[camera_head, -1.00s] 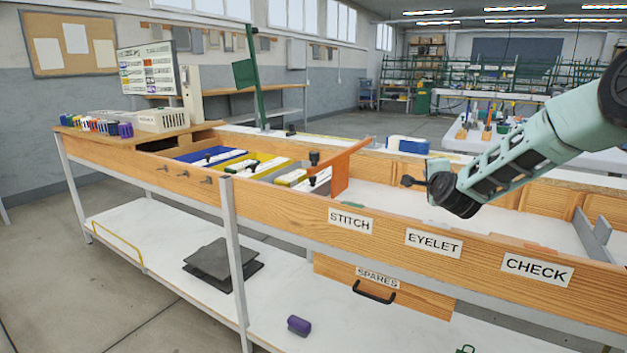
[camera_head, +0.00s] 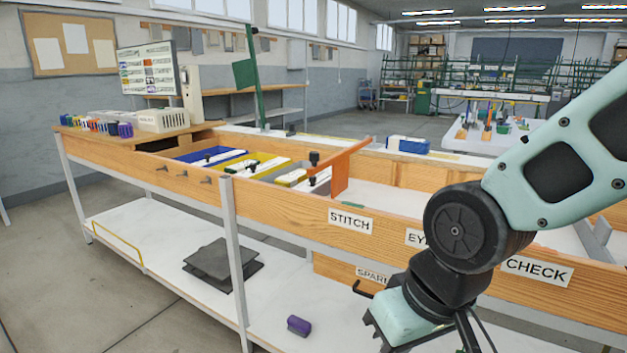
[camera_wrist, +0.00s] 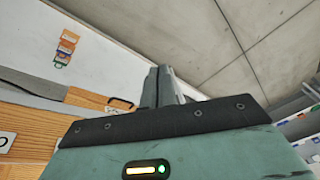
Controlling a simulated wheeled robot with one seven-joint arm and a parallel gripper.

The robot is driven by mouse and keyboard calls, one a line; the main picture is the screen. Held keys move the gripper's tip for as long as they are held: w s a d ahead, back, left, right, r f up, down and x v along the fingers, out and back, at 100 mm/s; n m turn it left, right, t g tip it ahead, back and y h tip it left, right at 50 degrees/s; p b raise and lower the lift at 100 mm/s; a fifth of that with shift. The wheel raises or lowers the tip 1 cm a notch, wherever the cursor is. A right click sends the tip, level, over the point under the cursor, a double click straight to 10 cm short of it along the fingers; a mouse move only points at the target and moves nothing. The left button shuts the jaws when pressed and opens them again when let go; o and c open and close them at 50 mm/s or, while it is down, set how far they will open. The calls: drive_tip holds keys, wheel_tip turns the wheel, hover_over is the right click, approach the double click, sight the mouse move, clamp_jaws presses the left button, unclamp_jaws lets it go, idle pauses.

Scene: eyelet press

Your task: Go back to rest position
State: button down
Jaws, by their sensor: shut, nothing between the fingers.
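My gripper (camera_wrist: 161,86) shows in the wrist view with its two grey fingers together and nothing between them. In the head view my arm is bent in front of the workbench. Its mint hand hangs low in front of the lower shelf, covering part of the EYELET label (camera_head: 413,238) and the SPARES drawer (camera_head: 335,270). The fingertips are hard to make out in the head view. The hand appears clear of the bench.
The long wooden workbench (camera_head: 275,208) has an orange divider (camera_head: 345,165) standing on it. A purple roll (camera_head: 299,325) and dark mats (camera_head: 221,265) lie on the white lower shelf (camera_head: 140,222). Open concrete floor (camera_head: 60,290) lies in front. The wrist view shows small coloured tags (camera_wrist: 66,46) on a white surface.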

drive_tip(key=s+d+n+g+h, duration=0.25)
drive_tip(key=s+d, duration=0.25)
drive_tip(key=s, duration=0.4)
wheel_tip(320, 180, up, 23)
drive_tip(key=p, duration=2.3)
drive_tip(key=shift+w+a+t, duration=0.15)
drive_tip(key=shift+a+t, duration=0.15)
drive_tip(key=shift+t, duration=0.05)
drive_tip(key=shift+f+n+y, duration=0.1)
drive_tip(key=shift+n+y, duration=0.15)
